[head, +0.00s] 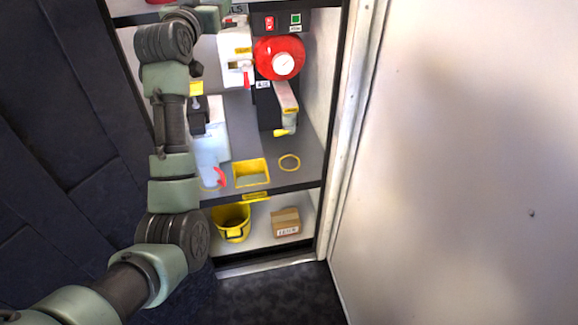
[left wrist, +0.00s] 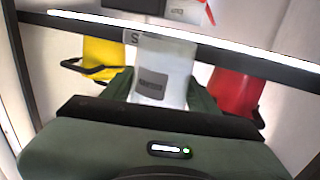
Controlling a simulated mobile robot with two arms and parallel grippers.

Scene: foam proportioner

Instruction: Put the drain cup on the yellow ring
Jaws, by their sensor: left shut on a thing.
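The yellow ring (head: 289,162) lies flat on the grey middle shelf of the cabinet, to the right of a yellow-rimmed square opening, with nothing on it. My left arm rises across the left of the head view to the top edge, where its hand is cut off. In the left wrist view my left gripper (left wrist: 161,88) is shut on a white cup with a grey label (left wrist: 150,84), which I take as the drain cup. The cup's lower part is hidden behind the gripper body. My right gripper is in neither view.
A red round unit with a gauge (head: 279,59) and a tap with a yellow tip (head: 285,115) are above the ring. A pale jug (head: 211,150) stands left. A yellow bucket (head: 231,222) and carton (head: 286,222) are below. The wrist view shows a red container (left wrist: 236,92).

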